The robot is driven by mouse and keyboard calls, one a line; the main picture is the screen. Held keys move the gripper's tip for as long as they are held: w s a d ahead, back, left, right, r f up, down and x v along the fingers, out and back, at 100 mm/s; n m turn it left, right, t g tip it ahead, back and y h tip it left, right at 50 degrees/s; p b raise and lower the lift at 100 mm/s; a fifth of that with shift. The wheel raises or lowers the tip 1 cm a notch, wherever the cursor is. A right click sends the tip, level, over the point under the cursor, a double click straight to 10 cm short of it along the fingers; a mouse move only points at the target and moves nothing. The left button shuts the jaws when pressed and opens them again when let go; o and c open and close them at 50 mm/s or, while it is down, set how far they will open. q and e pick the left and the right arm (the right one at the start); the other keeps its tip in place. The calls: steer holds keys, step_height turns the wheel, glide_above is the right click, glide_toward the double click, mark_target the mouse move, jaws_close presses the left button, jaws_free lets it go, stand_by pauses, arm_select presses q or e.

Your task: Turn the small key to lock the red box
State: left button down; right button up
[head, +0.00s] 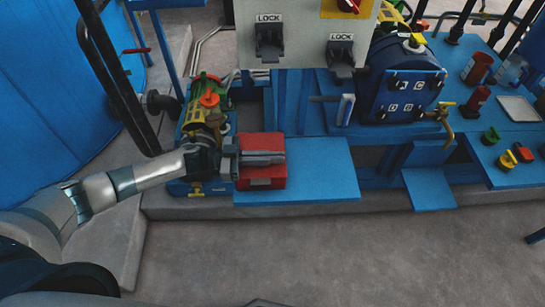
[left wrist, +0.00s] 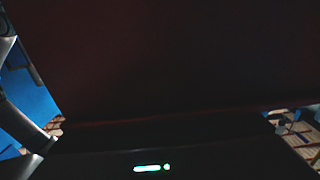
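The red box (head: 263,182) sits on a blue shelf plate (head: 325,170) in the middle of the head view. My left gripper (head: 281,157) reaches in from the left and lies in front of the box, with its grey fingers pointing right across it. In the left wrist view a very dark reddish surface (left wrist: 160,60) fills most of the picture at close range, probably the box. I cannot tell whether the fingers touch the box or hold anything. The small key is not visible. My right gripper is not in view.
A grey panel with two black LOCK latches (head: 269,40) hangs above the box. A green and yellow pump with an orange knob (head: 209,99) stands at upper left. A blue round vessel (head: 402,85) is to the right. The floor in front is clear.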

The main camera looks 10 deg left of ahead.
arm_select(q)
steer(key=c, duration=2)
jaws_free()
steer(key=shift+d, duration=0.1)
